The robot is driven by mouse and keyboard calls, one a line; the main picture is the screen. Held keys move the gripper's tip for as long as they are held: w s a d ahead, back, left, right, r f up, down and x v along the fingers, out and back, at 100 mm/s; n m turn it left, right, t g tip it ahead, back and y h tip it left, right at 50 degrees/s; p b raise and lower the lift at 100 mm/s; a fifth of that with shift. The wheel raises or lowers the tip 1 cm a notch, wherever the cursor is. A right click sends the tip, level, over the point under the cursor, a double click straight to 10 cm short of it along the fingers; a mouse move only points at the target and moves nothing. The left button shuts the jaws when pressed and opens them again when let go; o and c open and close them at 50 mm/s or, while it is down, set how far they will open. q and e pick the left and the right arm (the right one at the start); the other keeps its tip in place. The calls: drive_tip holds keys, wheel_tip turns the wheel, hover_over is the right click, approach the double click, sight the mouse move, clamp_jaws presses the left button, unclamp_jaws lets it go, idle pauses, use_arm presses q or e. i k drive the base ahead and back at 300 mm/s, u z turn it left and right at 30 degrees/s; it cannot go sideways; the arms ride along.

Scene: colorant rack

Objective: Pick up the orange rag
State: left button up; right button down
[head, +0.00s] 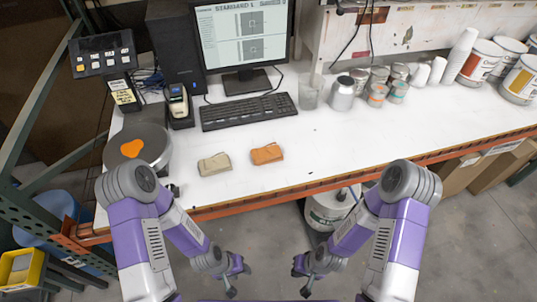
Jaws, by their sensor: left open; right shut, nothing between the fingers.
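The orange rag (267,154) lies folded on the white table near its front edge, right of a beige rag (214,164). The two rags are apart. My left gripper (236,285) hangs in front of the table, below its edge and well short of the rags, open and empty. My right gripper (301,284) hangs to the right of it at similar height, shut and empty. Neither gripper touches anything.
The white table (440,130) has a keyboard (248,111) and monitor (243,35) behind the rags. A round scale (150,145) with an orange patch stands left. Cans and buckets (480,61) stand right. A white bucket (330,210) sits below the table's front edge.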

sight(263, 156)
drive_tip(key=z, duration=1.75)
drive_tip(key=i, duration=0.85)
drive_tip(key=u, duration=3.15)
